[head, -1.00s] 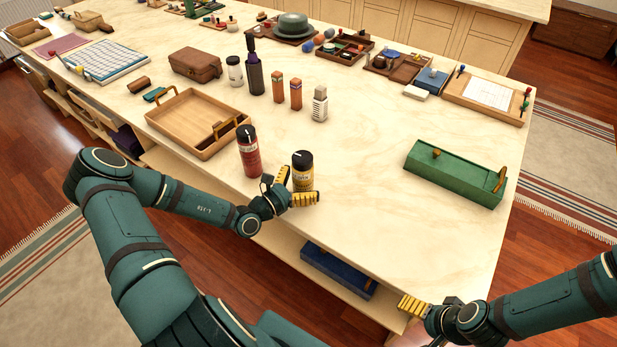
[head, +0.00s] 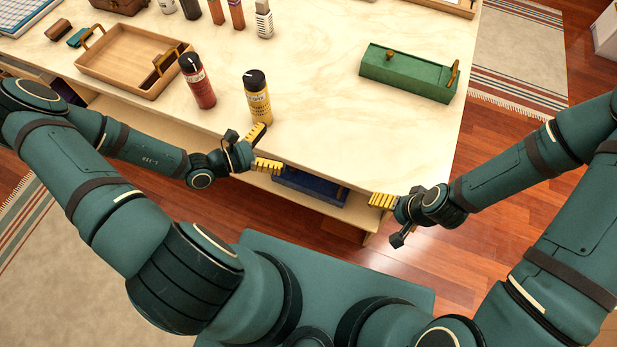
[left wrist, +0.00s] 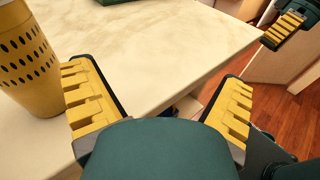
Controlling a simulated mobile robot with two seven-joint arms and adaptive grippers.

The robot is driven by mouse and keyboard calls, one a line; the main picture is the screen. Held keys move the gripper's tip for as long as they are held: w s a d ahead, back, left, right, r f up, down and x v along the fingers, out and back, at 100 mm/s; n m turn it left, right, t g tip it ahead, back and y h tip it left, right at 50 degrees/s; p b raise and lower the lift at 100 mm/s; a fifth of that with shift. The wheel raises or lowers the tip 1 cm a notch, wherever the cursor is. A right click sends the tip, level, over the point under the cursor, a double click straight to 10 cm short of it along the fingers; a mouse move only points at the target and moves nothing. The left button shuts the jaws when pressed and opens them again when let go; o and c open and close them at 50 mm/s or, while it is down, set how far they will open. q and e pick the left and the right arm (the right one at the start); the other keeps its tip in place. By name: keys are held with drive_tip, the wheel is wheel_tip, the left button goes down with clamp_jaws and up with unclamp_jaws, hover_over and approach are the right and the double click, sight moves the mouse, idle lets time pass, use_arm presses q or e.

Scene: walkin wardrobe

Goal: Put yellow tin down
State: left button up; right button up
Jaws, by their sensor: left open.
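The yellow tin (head: 258,97) with a black lid stands upright on the pale worktop near its front edge. It also shows, cut off, at the left of the left wrist view (left wrist: 25,65). My left gripper (head: 263,149) is open and empty at the table's front edge, just in front of the tin. In the left wrist view its fingers (left wrist: 158,90) are spread, with the tin outside them, beyond the left finger. My right gripper (head: 383,200) is off the table's front edge; its fingers overlap in view, so its opening is unclear.
A red tin (head: 198,82) stands left of the yellow one. A wooden tray (head: 121,82) lies further left and a green box (head: 409,77) to the right. A blue box (head: 310,187) sits on the shelf below. The worktop between tin and green box is clear.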

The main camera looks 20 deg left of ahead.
use_arm(q)
drive_tip(key=s+d+f+m+g+y, duration=0.65)
drive_tip(key=s+d+m+g, duration=0.55)
drive_tip(key=m, duration=0.6)
drive_tip(key=w+r+m+t+y, duration=0.1)
drive_tip(key=w+m+t, duration=0.1)
drive_tip(key=w+m, duration=0.4)
drive_tip(key=shift+w+d+r, duration=0.25)
drive_tip(key=shift+d, duration=0.2)
drive_tip(key=shift+y, duration=0.25)
